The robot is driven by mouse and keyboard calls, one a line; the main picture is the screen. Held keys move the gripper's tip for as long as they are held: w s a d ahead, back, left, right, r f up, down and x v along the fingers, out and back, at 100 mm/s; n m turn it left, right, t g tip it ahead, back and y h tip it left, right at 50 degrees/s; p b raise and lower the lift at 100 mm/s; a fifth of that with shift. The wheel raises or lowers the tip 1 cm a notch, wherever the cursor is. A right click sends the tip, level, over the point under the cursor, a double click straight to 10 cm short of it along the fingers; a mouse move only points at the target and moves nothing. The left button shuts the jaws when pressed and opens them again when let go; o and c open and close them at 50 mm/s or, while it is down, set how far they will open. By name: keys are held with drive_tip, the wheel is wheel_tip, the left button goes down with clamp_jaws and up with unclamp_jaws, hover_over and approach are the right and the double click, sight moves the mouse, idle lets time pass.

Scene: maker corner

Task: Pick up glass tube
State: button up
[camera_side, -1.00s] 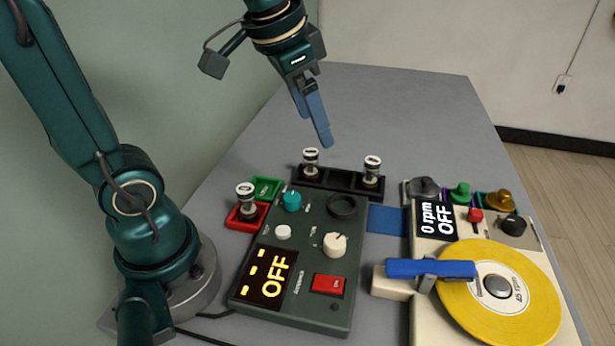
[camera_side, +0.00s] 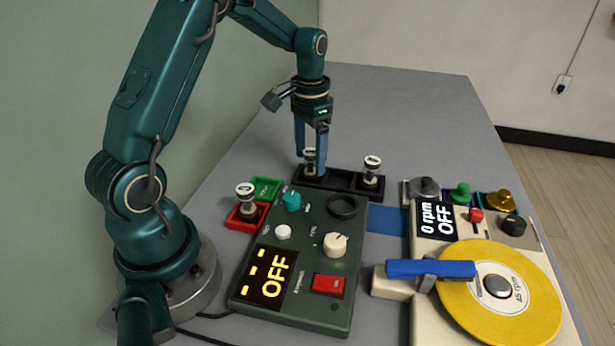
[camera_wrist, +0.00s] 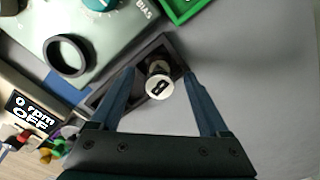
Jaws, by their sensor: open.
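A glass tube (camera_side: 311,165) with a white numbered top stands upright at the left end of the black rack, partly hidden by my fingers. My gripper (camera_side: 311,165) points down with its blue fingers around this tube. In the wrist view my gripper (camera_wrist: 158,80) is open, and the tube's white top (camera_wrist: 159,87) shows between the fingers, apart from both. A second glass tube (camera_side: 372,170) stands in the right end of the rack. A third tube (camera_side: 246,196) stands in the red tray at the left.
The black rack (camera_side: 341,180) lies behind the green box (camera_side: 305,295) with the OFF display. A green tray (camera_side: 267,186) and a red tray (camera_side: 240,224) sit left of it. A turntable (camera_side: 500,290) stands at the right. The grey table behind the rack is clear.

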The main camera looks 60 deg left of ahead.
drive_tip(key=shift+f, duration=1.2)
clamp_jaws()
